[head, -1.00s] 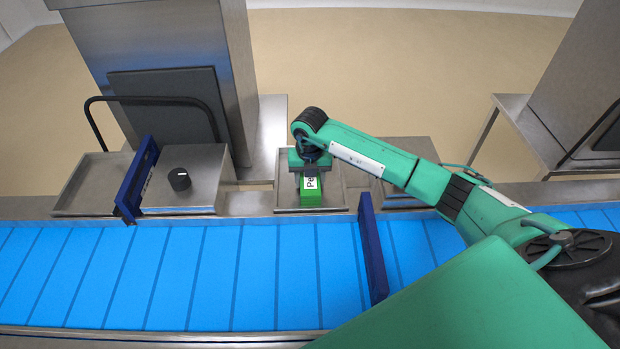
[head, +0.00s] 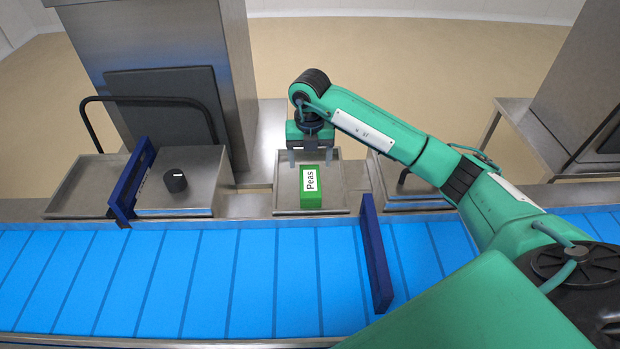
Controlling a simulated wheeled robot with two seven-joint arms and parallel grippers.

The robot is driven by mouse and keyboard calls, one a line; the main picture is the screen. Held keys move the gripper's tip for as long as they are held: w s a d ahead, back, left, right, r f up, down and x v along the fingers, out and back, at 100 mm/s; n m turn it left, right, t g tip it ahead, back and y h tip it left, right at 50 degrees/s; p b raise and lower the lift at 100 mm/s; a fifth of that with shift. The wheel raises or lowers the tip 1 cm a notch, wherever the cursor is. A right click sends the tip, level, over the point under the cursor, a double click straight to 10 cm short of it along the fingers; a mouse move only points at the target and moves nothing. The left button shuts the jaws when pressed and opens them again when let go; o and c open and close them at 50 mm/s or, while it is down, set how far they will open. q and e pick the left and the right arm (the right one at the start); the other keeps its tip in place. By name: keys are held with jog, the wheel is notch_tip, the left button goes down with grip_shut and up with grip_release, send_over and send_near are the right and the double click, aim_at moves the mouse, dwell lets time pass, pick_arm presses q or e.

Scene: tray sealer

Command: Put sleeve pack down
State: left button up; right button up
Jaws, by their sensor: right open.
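The sleeve pack (head: 312,201) is a green box with a white label reading "Peas". It stands in a shallow steel tray (head: 283,208) behind the blue conveyor. My right gripper (head: 310,158) is open just above and behind the pack, with its two fingers apart and clear of it. My left gripper is not in view.
The blue conveyor belt (head: 200,280) runs across the front, and its visible part is empty. A steel box with a black knob (head: 175,181) and a tall steel machine (head: 150,45) stand left.

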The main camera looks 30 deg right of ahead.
aim_at(310, 178)
jog(key=shift+r+b, duration=0.4)
jog(key=shift+r, duration=1.35)
jog(key=shift+f, duration=0.1)
